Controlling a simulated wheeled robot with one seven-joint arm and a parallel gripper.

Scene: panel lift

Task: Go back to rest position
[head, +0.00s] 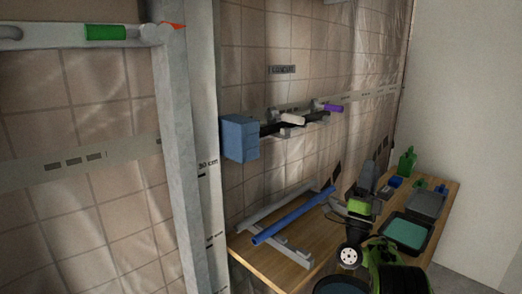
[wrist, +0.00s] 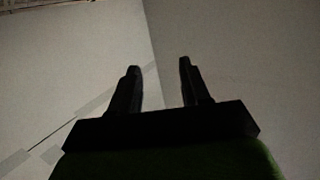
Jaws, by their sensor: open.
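My gripper (wrist: 159,68) shows in the wrist view as two dark fingers standing apart, with nothing between them. In the head view, green and dark parts of my arm show at the lower right, in front of the wooden table (head: 268,262). I cannot make out the fingers clearly there.
A blue bar (head: 292,216) lies on a grey rack on the table. A blue box (head: 239,137) is on the tiled wall. A green bottle (head: 406,161) and a teal-topped tray (head: 404,234) stand right. A grey post (head: 180,150) rises at left.

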